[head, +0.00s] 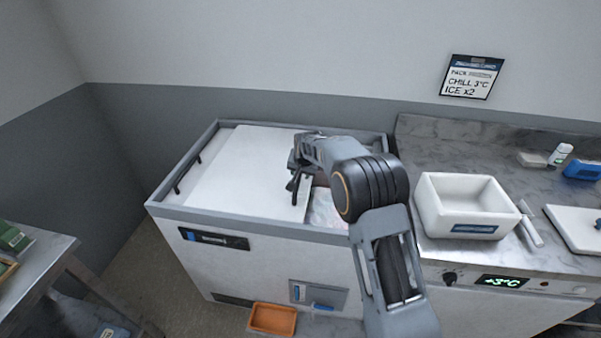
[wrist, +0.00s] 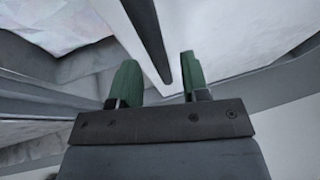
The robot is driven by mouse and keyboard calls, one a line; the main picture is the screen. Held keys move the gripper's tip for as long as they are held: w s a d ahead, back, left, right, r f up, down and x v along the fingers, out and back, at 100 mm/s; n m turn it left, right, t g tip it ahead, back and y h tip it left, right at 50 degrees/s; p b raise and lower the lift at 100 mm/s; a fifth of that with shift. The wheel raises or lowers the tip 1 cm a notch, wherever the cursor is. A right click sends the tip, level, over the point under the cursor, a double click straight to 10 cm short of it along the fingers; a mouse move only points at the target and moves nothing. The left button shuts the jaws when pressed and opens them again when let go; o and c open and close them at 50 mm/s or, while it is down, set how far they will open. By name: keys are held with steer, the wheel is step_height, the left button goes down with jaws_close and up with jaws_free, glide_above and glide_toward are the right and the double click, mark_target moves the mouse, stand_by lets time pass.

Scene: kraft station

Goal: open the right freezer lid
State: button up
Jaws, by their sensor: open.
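The chest freezer (head: 270,258) stands left of the counter. A white sliding lid panel (head: 240,170) covers its left and middle part. The right part is uncovered, showing pale frosty contents (head: 325,210); my arm hides much of this opening. A black handle (head: 187,172) is at the panel's left end. My gripper (head: 296,182) is over the panel's right edge. In the wrist view, my gripper (wrist: 158,62) has its green fingers apart, with a dark bar (wrist: 148,35) running between them, apparently a lid handle. I cannot tell whether the fingers touch it.
A white box (head: 470,208) stands on the marble counter (head: 415,150) right of the freezer. An orange tray (head: 272,318) is low in front. A metal table (head: 45,262) is at the left. A wall sign (head: 472,78) hangs above the counter.

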steer(key=b+v, duration=0.1)
steer(key=v, duration=1.2)
steer(key=shift+b, duration=0.4)
steer(key=shift+s+r, duration=0.1)
steer(key=s+d+n, duration=0.1)
steer(key=s+d, duration=0.3)
steer(key=s, duration=0.6)
steer(key=s+d+f+n, duration=0.1)
steer(key=s+d, duration=0.3)
steer(key=s, duration=0.6)
steer(key=s+d+h, duration=0.1)
steer(key=s+d, duration=0.4)
steer(key=s, duration=0.6)
steer(key=shift+f+n+g, duration=0.35)
steer(key=shift+n+g, duration=0.05)
